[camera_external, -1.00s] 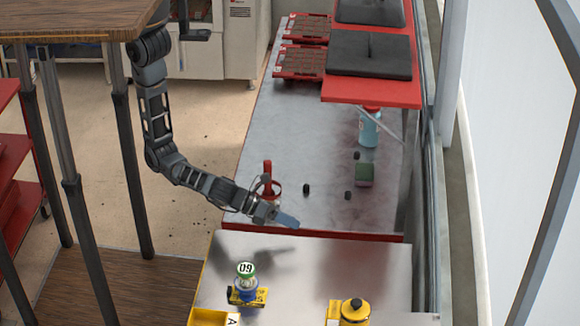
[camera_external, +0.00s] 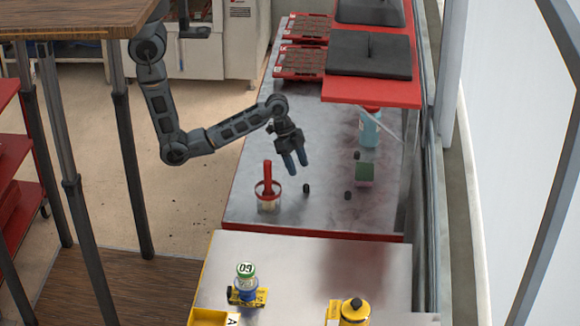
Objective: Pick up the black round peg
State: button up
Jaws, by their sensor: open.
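Several small black pieces lie on the grey metal table. One black peg (camera_external: 307,188) stands near the table's middle, right of the red-handled cup. Another small black piece (camera_external: 348,195) lies to its right, and a third (camera_external: 357,155) is farther back by the green block. They are too small to tell which are round. My gripper (camera_external: 296,168) is open and empty, pointing down above the table. Its fingertips appear just behind and above the nearest black peg, apart from it.
A clear cup with a red-handled tool (camera_external: 267,190) stands left of the pegs. A green-topped block (camera_external: 364,172) and a blue bottle (camera_external: 369,130) stand at the right. A red shelf (camera_external: 365,90) overhangs the back. The front table holds a green-capped bottle (camera_external: 245,283) and a yellow container (camera_external: 355,311).

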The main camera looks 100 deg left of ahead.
aim_at(306, 188)
jog(key=shift+p+x, duration=0.35)
jog(key=shift+x, duration=3.15)
jog(key=shift+d, duration=0.1)
jog(key=shift+s, duration=0.1)
grip_shut()
